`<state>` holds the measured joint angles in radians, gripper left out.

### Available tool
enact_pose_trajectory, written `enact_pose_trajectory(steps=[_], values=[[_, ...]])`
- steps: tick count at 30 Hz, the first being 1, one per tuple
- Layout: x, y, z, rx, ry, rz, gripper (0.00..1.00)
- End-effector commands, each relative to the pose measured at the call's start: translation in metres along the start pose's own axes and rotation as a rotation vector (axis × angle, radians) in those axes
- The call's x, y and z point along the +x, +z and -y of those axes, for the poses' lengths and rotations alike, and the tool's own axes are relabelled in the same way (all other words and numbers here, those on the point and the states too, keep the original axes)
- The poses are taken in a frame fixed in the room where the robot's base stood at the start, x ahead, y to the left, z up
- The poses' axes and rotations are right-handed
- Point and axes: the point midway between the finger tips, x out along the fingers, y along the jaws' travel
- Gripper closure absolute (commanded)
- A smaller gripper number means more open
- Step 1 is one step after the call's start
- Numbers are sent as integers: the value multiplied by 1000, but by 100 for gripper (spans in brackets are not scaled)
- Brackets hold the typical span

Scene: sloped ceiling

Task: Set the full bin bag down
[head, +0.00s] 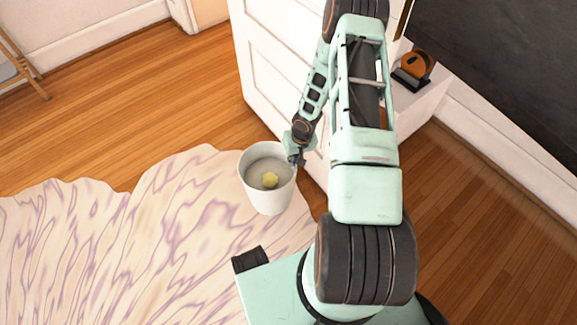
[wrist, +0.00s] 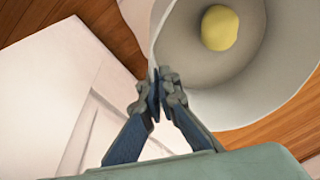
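A white round bin (head: 268,202) stands out near the rug's edge in the head view, its open top facing up. A yellow lump (head: 270,180) lies inside it on the grey bottom. No separate bin bag can be made out. My gripper (head: 294,158) is at the bin's right rim, beside the white cabinet. In the wrist view the fingertips (wrist: 160,82) are close together at the rim of the bin (wrist: 270,105), with its thin wall apparently pinched between them. The yellow lump (wrist: 220,28) shows further in. Whether the bin touches the floor cannot be told.
A white panelled cabinet (head: 262,62) stands close to the right of the bin. A pale rug with purple veins (head: 90,250) covers the floor at left. Bare wood floor (head: 130,110) lies beyond it. An orange and black object (head: 414,68) sits on a white surface at right.

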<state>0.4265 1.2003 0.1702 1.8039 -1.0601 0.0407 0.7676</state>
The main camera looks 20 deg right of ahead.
Motion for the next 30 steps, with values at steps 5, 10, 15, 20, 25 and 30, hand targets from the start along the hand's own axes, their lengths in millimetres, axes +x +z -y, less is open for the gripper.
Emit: enact_pose_trajectory(steps=[5,10,15,20,25,30], values=[[32,-16,2,2,-2,-1,100],[42,-24,4,0,-1,-1,100],[57,-26,4,0,-2,1,100],[78,-23,2,0,-1,0,100],[78,-24,2,0,-1,-1,100],[80,-23,1,-1,-1,0,100]])
